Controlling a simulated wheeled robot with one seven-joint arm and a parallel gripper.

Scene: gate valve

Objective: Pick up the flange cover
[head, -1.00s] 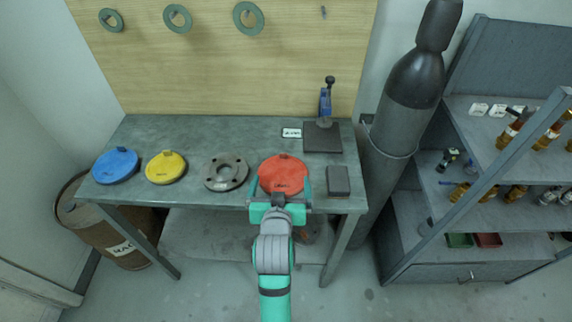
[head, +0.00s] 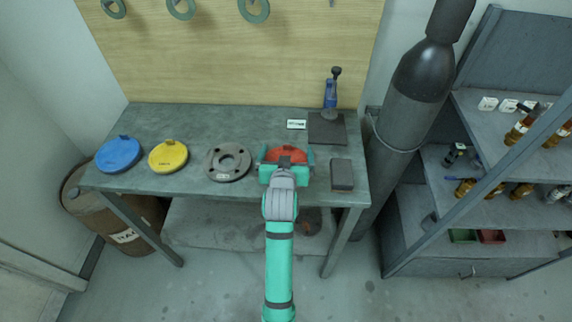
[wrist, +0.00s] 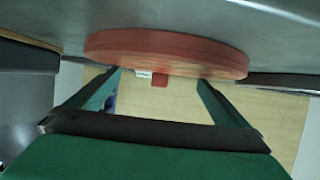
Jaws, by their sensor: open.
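A red round flange cover (head: 287,151) lies on the workbench, partly hidden by my gripper. My gripper (head: 287,157) is open and empty at this cover, with one finger towards each side. In the wrist view the red cover (wrist: 165,50) shows nearly edge-on, with a small red tab and a white label. The two fingers (wrist: 160,78) appear spread on either side of the tab; I cannot tell whether they touch the cover. A blue cover (head: 119,155) and a yellow cover (head: 168,156) lie further left.
A grey flange ring (head: 228,163) lies just left of my gripper on the workbench (head: 200,122). A dark block (head: 342,174) lies close on the right. A blue-handled tool (head: 330,95) stands behind on a dark plate. A gas cylinder (head: 408,95) stands right of the bench.

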